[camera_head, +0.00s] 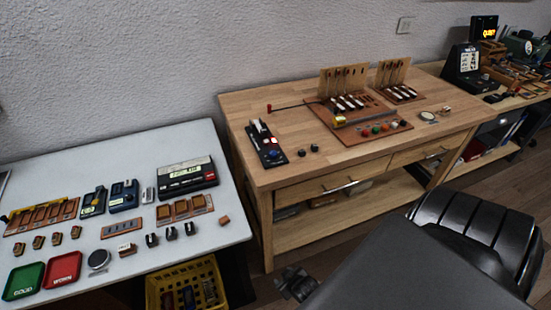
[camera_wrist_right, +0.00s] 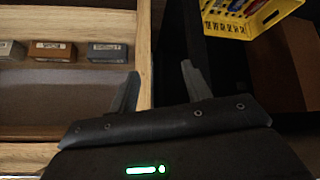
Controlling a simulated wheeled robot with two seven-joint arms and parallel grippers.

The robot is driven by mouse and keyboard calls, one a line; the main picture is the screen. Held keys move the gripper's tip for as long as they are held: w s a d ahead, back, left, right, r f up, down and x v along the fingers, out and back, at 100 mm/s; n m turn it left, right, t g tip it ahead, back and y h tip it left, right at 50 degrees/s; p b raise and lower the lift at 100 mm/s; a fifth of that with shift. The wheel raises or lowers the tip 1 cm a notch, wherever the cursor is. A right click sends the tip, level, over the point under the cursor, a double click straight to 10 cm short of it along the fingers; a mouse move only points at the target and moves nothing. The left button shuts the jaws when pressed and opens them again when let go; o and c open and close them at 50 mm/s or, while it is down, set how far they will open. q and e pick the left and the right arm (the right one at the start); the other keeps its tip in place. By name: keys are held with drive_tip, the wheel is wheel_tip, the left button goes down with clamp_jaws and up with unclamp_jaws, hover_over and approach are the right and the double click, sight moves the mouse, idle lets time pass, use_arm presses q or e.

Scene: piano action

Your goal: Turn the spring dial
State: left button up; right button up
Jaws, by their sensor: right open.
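On the wooden workbench (camera_head: 290,105), a piano action model (camera_head: 357,112) has upright wooden boards, pale hammers and a row of coloured knobs (camera_head: 382,128) along its front. A small round disc (camera_head: 428,116) sits on the right. I cannot tell which part is the spring dial. My right gripper (camera_head: 296,284) is low in front of the bench, apart from everything on it. In the right wrist view it (camera_wrist_right: 160,85) is open and empty. My left gripper is not in view.
A pale table (camera_head: 120,200) with trays and small devices stands at the left. A yellow crate (camera_head: 185,288) is below it and also shows in the wrist view (camera_wrist_right: 235,25). Small boxes (camera_wrist_right: 52,51) sit on the bench's lower shelf.

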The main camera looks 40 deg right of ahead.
drive_tip(key=w+d+r+m+t+h+b, duration=0.2)
drive_tip(key=w+d+r+t, duration=0.2)
drive_tip(key=w+r, duration=0.9)
drive_tip(key=m+t+h+b, duration=0.2)
drive_tip(key=t+h+b, duration=0.1)
drive_tip(key=t, duration=0.1)
approach(274, 155)
wheel_tip(274, 155, down, 3)
drive_tip(key=s+a, duration=0.2)
drive_tip(key=a, duration=0.1)
drive_tip(key=shift+w+d+r+m+t+p, duration=0.1)
drive_tip(key=shift+d+r+m+t+p, duration=0.25)
drive_tip(key=shift+d+r, duration=0.65)
drive_tip(key=shift+d+h, duration=0.1)
drive_tip(key=shift+h, duration=0.2)
drive_tip(key=shift+w+d+r, duration=0.1)
drive_tip(key=shift+w, duration=0.3)
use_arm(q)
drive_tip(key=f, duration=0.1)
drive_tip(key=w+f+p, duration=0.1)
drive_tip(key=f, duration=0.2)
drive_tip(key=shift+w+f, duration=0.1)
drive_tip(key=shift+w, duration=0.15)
use_arm(e)
drive_tip(key=x, duration=1)
